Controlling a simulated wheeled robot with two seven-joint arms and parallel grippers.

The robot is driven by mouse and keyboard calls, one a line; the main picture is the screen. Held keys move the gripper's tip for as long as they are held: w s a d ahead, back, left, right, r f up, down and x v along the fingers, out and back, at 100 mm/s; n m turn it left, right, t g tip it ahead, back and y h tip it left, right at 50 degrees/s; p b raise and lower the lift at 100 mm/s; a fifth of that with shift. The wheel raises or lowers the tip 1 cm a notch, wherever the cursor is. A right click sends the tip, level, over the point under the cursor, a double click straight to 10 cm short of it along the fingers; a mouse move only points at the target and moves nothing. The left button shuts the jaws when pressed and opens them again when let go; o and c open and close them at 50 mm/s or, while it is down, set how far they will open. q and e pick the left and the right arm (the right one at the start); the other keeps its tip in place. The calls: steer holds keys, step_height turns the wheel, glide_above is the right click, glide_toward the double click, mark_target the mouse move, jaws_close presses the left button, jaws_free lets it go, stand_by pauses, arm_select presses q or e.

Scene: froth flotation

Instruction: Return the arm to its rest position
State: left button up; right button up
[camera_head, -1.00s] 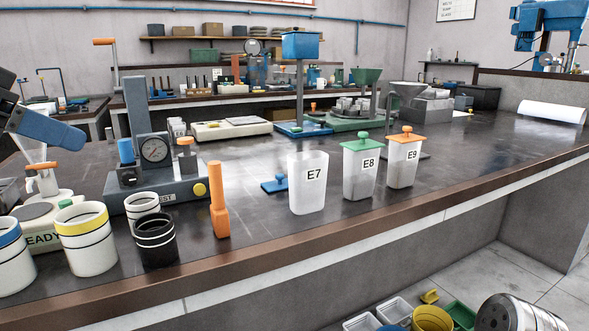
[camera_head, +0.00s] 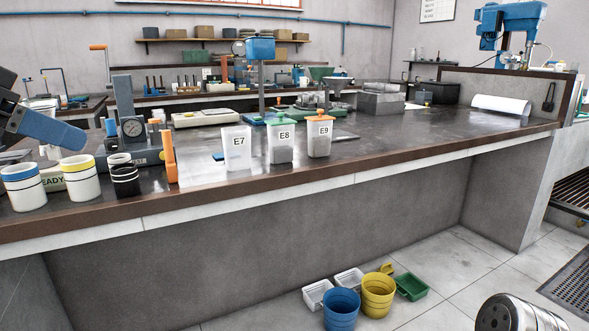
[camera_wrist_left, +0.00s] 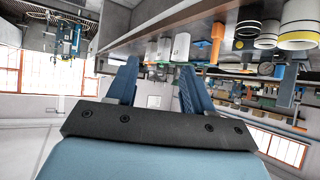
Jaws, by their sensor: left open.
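My left gripper (camera_head: 78,138) shows at the left edge of the head view, with its dark wrist and blue body in front of the bench. In the left wrist view its two blue fingers (camera_wrist_left: 158,70) stand apart with nothing between them. That view is upside down, with the bench along its top. My right gripper does not show. On the bench (camera_head: 250,186) stand a white beaker marked E7 (camera_head: 237,150), a green-lidded one marked E8 (camera_head: 280,146) and an orange-lidded one marked E9 (camera_head: 319,144).
Banded white mugs (camera_head: 81,184) and a black mug (camera_head: 125,182) stand near the bench's front left edge, by an orange-handled tool (camera_head: 169,158). Blue (camera_head: 341,310) and yellow (camera_head: 377,296) buckets and small trays sit on the floor.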

arm_select(q)
steer(key=w+d+f+n+g, duration=0.2)
steer(key=w+d+f+n, duration=0.1)
steer(key=w+f, duration=1.4)
steer(key=w+d+f+n+g, duration=0.1)
steer(key=w+d+f, duration=0.1)
steer(key=f, duration=0.7)
steer(key=w+d+f+n+g+y, duration=0.1)
steer(key=d+f, duration=0.1)
steer(key=f, duration=0.6)
steer(key=w+d+f, duration=0.2)
steer(key=f, duration=0.7)
steer(key=s+d+f+n+g, duration=0.1)
steer(key=s+d+f, duration=0.15)
steer(key=f, duration=0.45)
steer(key=s+d+f+g, duration=0.15)
steer(key=s+f, duration=0.25)
steer(key=f, duration=0.4)
steer(key=s+d+f+n, duration=0.1)
steer(key=s+d+f, duration=0.2)
steer(key=f, duration=0.4)
steer(key=s+d+f+g, duration=0.1)
steer(key=s+d+f, duration=0.2)
steer(key=s+f, duration=0.3)
steer(key=s+d+f+g, duration=0.1)
steer(key=s+d+f, duration=0.3)
steer(key=s, duration=0.9)
steer(key=shift+d+f+n, duration=0.15)
steer(key=shift+f+n, duration=0.15)
steer(key=shift+f, duration=0.6)
